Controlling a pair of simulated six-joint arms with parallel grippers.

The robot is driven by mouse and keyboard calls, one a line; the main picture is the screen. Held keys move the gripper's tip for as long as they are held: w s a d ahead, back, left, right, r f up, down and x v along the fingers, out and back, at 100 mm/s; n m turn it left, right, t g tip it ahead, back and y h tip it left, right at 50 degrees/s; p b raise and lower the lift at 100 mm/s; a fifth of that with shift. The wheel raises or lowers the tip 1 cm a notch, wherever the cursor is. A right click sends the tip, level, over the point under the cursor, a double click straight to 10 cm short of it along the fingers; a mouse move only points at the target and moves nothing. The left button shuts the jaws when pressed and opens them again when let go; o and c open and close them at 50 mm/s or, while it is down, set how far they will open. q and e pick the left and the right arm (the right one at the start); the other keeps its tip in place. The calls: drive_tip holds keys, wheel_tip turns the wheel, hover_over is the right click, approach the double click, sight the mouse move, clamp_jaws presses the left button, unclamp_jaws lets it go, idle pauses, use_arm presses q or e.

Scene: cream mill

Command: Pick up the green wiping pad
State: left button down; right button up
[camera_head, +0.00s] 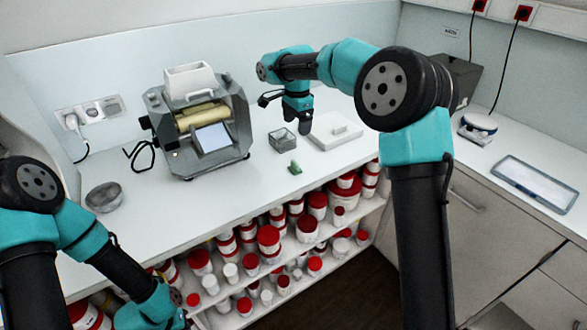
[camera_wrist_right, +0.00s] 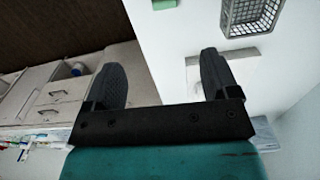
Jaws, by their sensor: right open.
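The green wiping pad (camera_head: 295,168) is a small green piece on the white worktop near its front edge, just in front of a small wire basket. In the right wrist view a bit of the pad (camera_wrist_right: 164,4) shows at the top edge, beyond the fingertips. My right gripper (camera_head: 304,124) points down behind and slightly right of the pad, near the white block. In the right wrist view my right gripper (camera_wrist_right: 162,72) has its two dark fingers wide apart with nothing between them. My left arm comes in at the lower left; its gripper is not visible.
The grey wire basket (camera_head: 282,140) stands close behind the pad; it also shows in the wrist view (camera_wrist_right: 250,14). A white block (camera_head: 335,131) lies to its right. The mill (camera_head: 198,122) stands left, a grey bowl (camera_head: 104,197) further left. Red-lidded tubs (camera_head: 268,238) fill shelves below.

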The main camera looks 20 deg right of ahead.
sight(295, 162)
wheel_tip(295, 162, down, 12)
drive_tip(key=shift+r, duration=0.1)
drive_tip(key=shift+f, duration=0.2)
drive_tip(key=shift+f, duration=0.1)
idle(0.3)
drive_tip(key=shift+w+a+f, duration=0.1)
drive_tip(key=shift+w+f, duration=0.1)
drive_tip(key=shift+f, duration=1.05)
drive_tip(key=shift+w+a+f, duration=0.1)
drive_tip(key=shift+w+f, duration=0.05)
drive_tip(key=shift+f, duration=1.1)
drive_tip(key=shift+c, duration=0.3)
drive_tip(key=c, duration=0.9)
drive_tip(key=shift+r, duration=0.1)
drive_tip(key=shift+c, duration=0.2)
